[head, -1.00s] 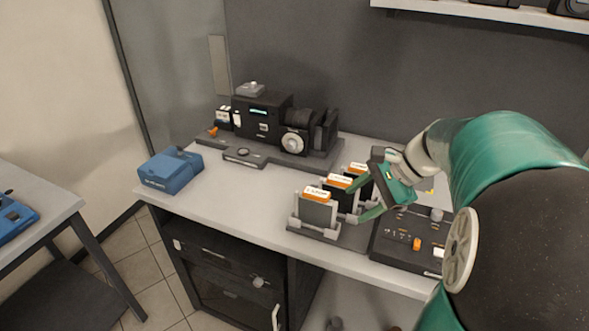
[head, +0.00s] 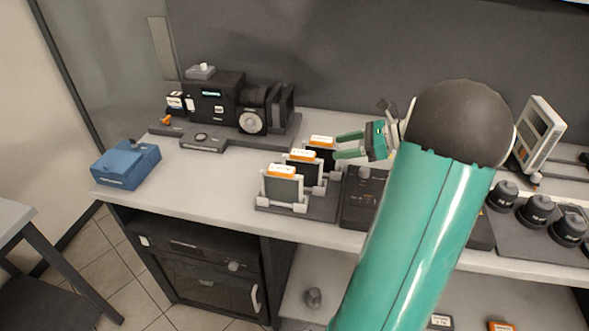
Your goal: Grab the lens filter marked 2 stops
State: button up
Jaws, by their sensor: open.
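Three lens filters with orange-and-white labelled tops stand upright in a row in a dark rack (head: 318,207): the front filter (head: 283,187), the middle filter (head: 303,170) and the rear filter (head: 321,152). The label print is too small to read surely, so I cannot tell which one is marked 2 stops. My gripper (head: 337,146) is open and empty, with its two green fingers pointing left. Its fingertips are just right of the rear filter in the picture; I cannot tell whether they touch it.
A black camera-like device (head: 217,98) stands at the back left of the bench (head: 190,180). A blue box (head: 126,164) sits at the left edge. A dark control panel (head: 359,199) lies right of the rack. Several black knob-like lenses (head: 536,209) stand at the right.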

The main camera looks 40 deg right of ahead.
aim_at(310, 154)
jog(key=x, duration=0.6)
jog(key=shift+w+f, duration=0.1)
jog(key=shift+f, duration=0.2)
jog(key=shift+x, duration=2.8)
jog(key=shift+a, duration=0.1)
grip_shut()
